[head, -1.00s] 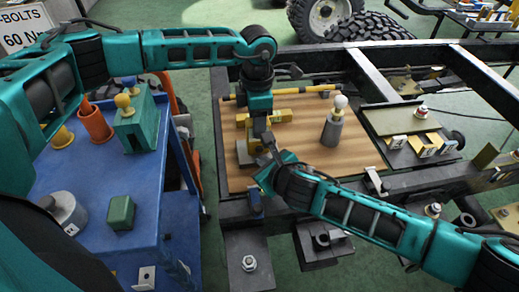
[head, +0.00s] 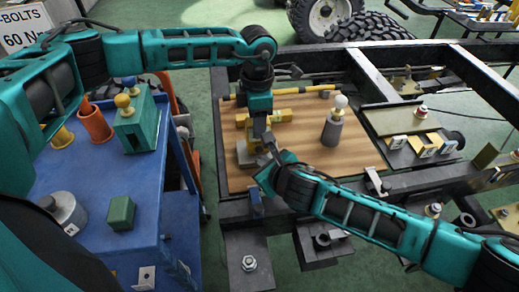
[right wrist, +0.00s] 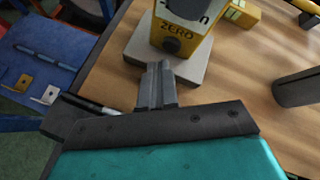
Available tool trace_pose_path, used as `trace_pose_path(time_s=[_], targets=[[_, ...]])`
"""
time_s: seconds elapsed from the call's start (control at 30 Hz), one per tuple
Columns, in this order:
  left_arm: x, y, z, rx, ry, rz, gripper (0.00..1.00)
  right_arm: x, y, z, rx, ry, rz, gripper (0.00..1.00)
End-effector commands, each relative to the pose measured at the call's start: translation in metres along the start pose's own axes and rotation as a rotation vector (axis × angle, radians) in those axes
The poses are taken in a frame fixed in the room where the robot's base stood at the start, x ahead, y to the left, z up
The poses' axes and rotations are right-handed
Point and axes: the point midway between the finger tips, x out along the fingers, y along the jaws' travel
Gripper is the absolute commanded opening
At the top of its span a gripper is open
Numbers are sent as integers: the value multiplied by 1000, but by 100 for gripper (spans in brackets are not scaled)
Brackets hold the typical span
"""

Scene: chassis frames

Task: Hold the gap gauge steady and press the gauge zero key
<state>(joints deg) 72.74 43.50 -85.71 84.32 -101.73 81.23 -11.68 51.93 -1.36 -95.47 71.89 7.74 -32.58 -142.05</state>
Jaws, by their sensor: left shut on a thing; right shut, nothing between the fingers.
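The yellow gap gauge (right wrist: 187,16) stands upright on a grey base block (right wrist: 197,72) on the wooden board. Its face bears the word ZERO, with a dark round zero key (right wrist: 171,46) below it. In the head view the gauge (head: 255,146) is partly hidden by my grippers. My left gripper (head: 260,124) comes down from above and is shut on the gauge. My right gripper (head: 269,148) is close in front of it; its closed, empty fingertips also show in the right wrist view (right wrist: 158,67), just short of the key in the picture. I cannot tell if they touch it.
A grey cylinder with a white knob (head: 333,125) stands right of the gauge on the wooden board (head: 300,155). Yellow pieces (head: 281,115) lie behind the gauge. A blue cart (head: 85,175) with a green block stands at left. Dark frame rails surround the board.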

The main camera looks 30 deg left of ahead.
Motion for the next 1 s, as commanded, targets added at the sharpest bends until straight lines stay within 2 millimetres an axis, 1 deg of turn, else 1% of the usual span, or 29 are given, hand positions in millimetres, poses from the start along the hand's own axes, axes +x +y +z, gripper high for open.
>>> trace_pose_path(time_s=[0.27,0.57,1.0], targets=[[0,0,0,0,-1,0,7,0,0,0,0,0,0,0],[0,0,0,0,-1,0,7,7,-3,4,-2,0,0,0],[0,0,0,0,-1,0,7,8,-4,4,-1,0,0,0]])
